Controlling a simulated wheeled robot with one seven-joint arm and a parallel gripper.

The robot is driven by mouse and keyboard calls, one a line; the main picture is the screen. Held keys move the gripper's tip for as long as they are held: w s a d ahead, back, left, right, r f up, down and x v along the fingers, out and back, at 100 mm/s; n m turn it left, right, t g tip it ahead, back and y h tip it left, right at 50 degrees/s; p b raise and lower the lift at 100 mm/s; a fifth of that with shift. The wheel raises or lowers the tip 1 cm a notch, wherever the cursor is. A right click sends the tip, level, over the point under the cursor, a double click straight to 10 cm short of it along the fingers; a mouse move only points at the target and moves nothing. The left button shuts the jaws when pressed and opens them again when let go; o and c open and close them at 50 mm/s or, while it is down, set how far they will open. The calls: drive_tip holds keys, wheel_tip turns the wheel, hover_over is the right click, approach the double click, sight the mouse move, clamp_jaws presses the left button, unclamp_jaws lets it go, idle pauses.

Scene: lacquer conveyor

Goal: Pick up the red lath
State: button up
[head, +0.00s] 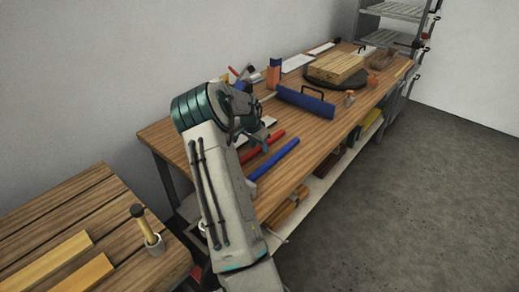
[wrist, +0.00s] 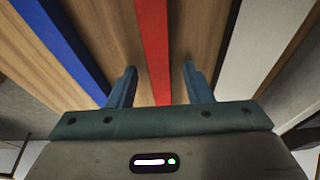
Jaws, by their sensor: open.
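The red lath (head: 263,146) lies on the wooden workbench, beside my gripper (head: 262,134) in the head view. In the wrist view the red lath (wrist: 155,50) runs from the top edge down between my gripper's two blue-green fingers (wrist: 158,84). The fingers are open, one on each side of the lath, with a gap to it on both sides. The lath's lower end is hidden behind the gripper body. I cannot tell how far above the bench the fingertips are.
A blue lath (head: 274,159) lies parallel on one side and a white strip (wrist: 247,45) on the other. A blue toolbox-like item (head: 305,102), an orange block (head: 273,72) and stacked boards (head: 337,67) stand farther along the workbench (head: 330,128). A second table (head: 85,208) is at front left.

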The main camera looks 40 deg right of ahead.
clamp_jaws()
